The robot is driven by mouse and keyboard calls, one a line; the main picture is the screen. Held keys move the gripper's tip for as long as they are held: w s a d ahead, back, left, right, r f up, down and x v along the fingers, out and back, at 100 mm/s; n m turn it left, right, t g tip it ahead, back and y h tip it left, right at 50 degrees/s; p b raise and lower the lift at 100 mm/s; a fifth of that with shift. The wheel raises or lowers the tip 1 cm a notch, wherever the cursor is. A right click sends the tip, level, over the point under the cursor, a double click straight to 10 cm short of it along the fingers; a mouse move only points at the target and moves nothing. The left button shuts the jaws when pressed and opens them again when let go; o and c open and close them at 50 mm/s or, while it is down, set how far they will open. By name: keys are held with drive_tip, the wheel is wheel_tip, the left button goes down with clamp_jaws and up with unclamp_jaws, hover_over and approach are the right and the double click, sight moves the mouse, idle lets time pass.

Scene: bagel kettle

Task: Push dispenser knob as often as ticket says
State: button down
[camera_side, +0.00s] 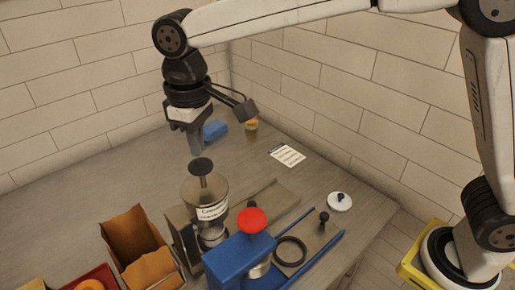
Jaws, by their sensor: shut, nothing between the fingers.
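A metal dispenser (206,190) with a white label stands near the middle of the view. The label's writing is too small to read surely. Its dark round knob (201,166) stands up on a stem. My gripper (195,151) is shut and empty, pointing down. In the picture its fingertips are just above the knob, with a small gap; the true distance in depth is hard to tell. The white ticket (287,155) lies on the table to the right, its print too small to read.
A blue machine with a red knob (252,220) stands front right of the dispenser, near a dark ring (290,251). A brown bin (137,235) stands at left. A white lid (339,201) lies at right; a blue block (215,130) is behind my gripper.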

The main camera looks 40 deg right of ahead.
sight(200, 163)
drive_tip(key=shift+f, duration=0.25)
idle(0.4)
drive_tip(key=shift+f, duration=2.5)
drive_tip(key=shift+r, duration=2.75)
drive_tip(key=shift+r, duration=0.15)
drive_tip(key=shift+r, duration=2.85)
